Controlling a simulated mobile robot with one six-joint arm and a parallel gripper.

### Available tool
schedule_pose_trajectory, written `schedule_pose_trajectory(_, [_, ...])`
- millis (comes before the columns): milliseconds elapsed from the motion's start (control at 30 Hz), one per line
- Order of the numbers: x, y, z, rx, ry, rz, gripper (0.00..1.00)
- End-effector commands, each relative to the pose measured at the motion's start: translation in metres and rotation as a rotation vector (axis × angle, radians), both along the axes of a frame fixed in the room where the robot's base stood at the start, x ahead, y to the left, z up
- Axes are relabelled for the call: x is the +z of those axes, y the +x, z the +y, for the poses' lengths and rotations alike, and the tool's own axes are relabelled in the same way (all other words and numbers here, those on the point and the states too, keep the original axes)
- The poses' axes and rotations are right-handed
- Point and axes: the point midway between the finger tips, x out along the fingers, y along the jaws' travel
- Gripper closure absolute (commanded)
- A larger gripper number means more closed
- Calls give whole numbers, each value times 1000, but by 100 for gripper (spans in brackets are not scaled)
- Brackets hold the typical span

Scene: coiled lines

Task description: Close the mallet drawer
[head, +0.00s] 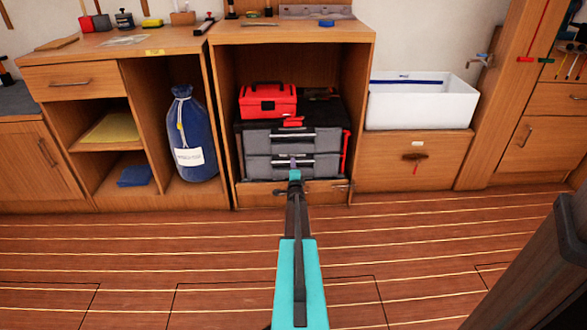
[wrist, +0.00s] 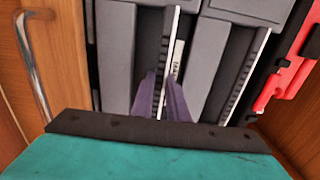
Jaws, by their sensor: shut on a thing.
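A black and grey tool chest (head: 344,118) stands in the open cabinet bay, with an upper grey drawer (head: 262,144) and a lower grey drawer (head: 266,167). My gripper (head: 294,168) is at the middle of the lower drawer's front. In the wrist view, turned sideways, its purple fingers (wrist: 162,97) are shut around the pale handle strip (wrist: 174,28) of that drawer. A small label beside the strip is partly hidden and unreadable. I see no mallet, and cannot tell how far either drawer stands out.
A red toolbox (head: 268,101) sits on the chest. Below is a wooden drawer (head: 262,192) with a metal handle, also in the wrist view (wrist: 34,65). A blue bag (head: 192,135) stands left, a white sink (head: 420,104) right. The plank floor (head: 150,250) in front is clear.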

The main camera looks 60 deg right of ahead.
Motion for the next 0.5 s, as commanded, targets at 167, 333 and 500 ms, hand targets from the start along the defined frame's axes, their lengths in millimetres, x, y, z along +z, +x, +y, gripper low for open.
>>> schedule_pose_trajectory(167, [0,9,-12,0,1,1,100])
schedule_pose_trajectory(333, [0,10,-15,-1,1,1,100])
schedule_pose_trajectory(500, [0,10,-15,-1,1,1,100])
